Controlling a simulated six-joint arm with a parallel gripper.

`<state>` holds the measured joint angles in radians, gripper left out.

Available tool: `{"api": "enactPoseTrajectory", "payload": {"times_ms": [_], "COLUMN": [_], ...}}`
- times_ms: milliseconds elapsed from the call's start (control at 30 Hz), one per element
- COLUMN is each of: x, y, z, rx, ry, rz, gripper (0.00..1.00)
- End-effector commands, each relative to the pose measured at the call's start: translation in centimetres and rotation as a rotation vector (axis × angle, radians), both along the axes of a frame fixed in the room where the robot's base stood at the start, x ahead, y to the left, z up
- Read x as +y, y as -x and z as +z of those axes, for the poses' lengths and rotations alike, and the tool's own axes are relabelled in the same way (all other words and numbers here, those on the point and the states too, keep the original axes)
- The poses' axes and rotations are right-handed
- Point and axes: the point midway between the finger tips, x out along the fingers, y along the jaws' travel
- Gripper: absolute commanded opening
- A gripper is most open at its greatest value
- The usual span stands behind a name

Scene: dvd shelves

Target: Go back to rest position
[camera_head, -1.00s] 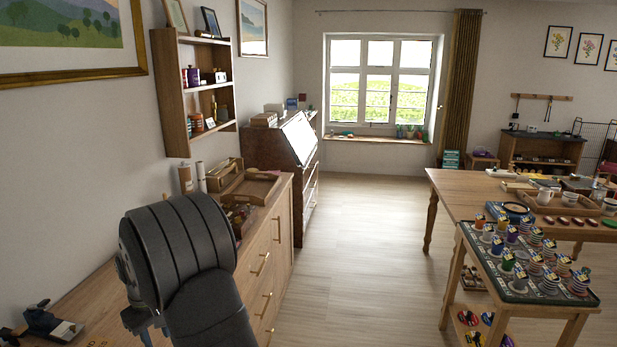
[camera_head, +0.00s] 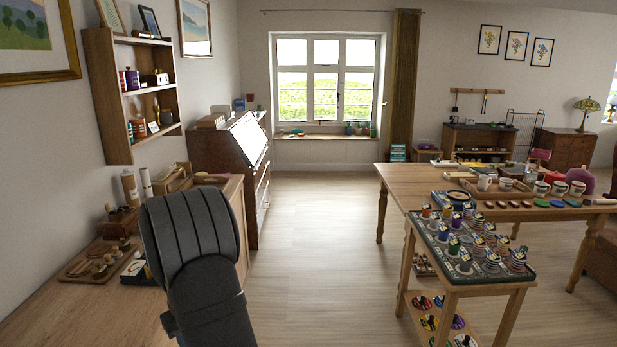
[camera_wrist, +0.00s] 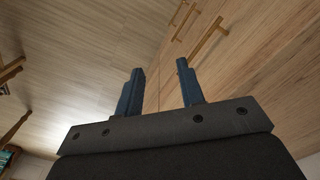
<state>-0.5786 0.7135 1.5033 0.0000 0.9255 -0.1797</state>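My gripper (camera_wrist: 160,75) shows in the wrist view, with its two blue-grey fingers spread apart and nothing between them. Behind the fingers, the wrist view shows the pale wood floor (camera_wrist: 90,45) and a wooden drawer front with bar handles (camera_wrist: 208,40). In the head view my dark arm stands at the lower left in front of the long wooden sideboard (camera_head: 100,312). The fingers are not visible in the head view.
A small table with a dark tray (camera_head: 440,250) of several small items stands at the right, before a larger wooden table (camera_head: 400,180). A wooden tray of utensils (camera_head: 75,268) lies on the sideboard. Open floor (camera_head: 320,235) runs between toward the window.

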Motion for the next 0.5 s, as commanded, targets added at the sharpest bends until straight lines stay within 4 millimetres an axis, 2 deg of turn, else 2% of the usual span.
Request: {"api": "enactPoseTrajectory", "payload": {"times_ms": [33, 500], "x": [-1.1, -9.7], "y": [-0.4, -3.0], "z": [-0.3, -2.9], "rx": [0.001, 0.0], "ry": [0.001, 0.0], "rz": [-0.025, -0.239], "gripper": [0.35, 0.35]}}
